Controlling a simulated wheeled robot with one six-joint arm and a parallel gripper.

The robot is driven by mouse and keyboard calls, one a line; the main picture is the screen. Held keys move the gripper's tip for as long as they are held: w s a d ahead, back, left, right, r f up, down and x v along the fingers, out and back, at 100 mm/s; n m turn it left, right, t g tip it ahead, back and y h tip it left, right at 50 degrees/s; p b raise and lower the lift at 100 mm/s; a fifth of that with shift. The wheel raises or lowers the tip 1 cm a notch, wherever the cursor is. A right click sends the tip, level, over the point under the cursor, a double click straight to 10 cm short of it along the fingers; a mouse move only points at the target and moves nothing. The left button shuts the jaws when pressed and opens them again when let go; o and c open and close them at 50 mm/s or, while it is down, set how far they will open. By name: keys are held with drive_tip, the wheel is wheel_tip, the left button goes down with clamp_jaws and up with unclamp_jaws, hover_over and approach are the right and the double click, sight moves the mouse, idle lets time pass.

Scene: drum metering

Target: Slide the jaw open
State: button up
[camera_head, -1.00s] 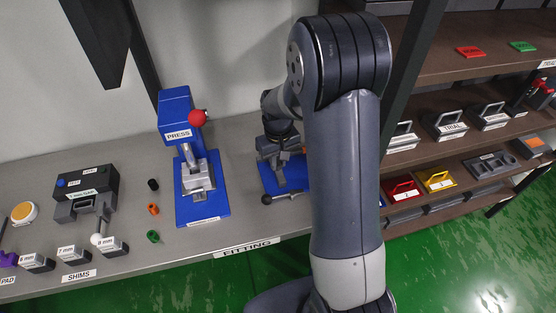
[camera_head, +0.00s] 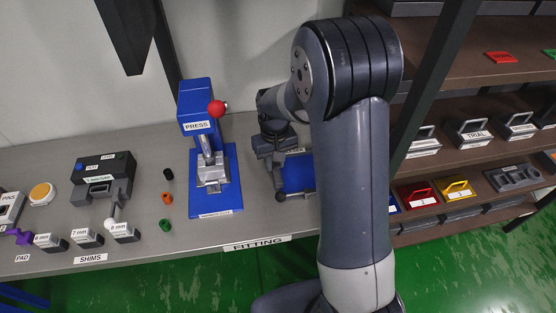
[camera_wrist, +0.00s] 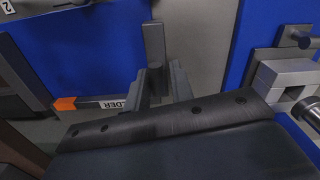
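A blue-based fixture (camera_head: 298,174) stands on the bench right of the press, partly hidden behind my arm. A grey rod with a dark round knob (camera_head: 280,196) lies at its front. My gripper (camera_head: 270,148) is low over the fixture's left side and hides part of it. In the wrist view, my gripper (camera_wrist: 165,82) shows two grey fingers close together beside a grey upright bar (camera_wrist: 153,42). I cannot tell whether they touch it or whether it is the jaw. Grey metal blocks (camera_wrist: 288,78) sit on blue at the right.
The blue press (camera_head: 207,150) with a red knob stands left of the fixture. Small coloured cylinders (camera_head: 166,198) and shims (camera_head: 88,238) lie further left. Shelves (camera_head: 470,150) with trays stand at the right. Bare bench shows between press and fixture.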

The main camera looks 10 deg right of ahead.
drive_tip(key=o, duration=0.4)
drive_tip(key=shift+a, duration=0.15)
drive_tip(key=shift+c, duration=0.2)
wheel_tip(320, 180, up, 11)
drive_tip(key=b, duration=0.1)
drive_tip(key=shift+f, duration=0.15)
wheel_tip(320, 180, down, 10)
drive_tip(key=shift+f+p, duration=0.2)
drive_tip(key=shift+p, duration=0.35)
drive_tip(key=shift+d+f, duration=0.15)
drive_tip(key=shift+d, duration=0.8)
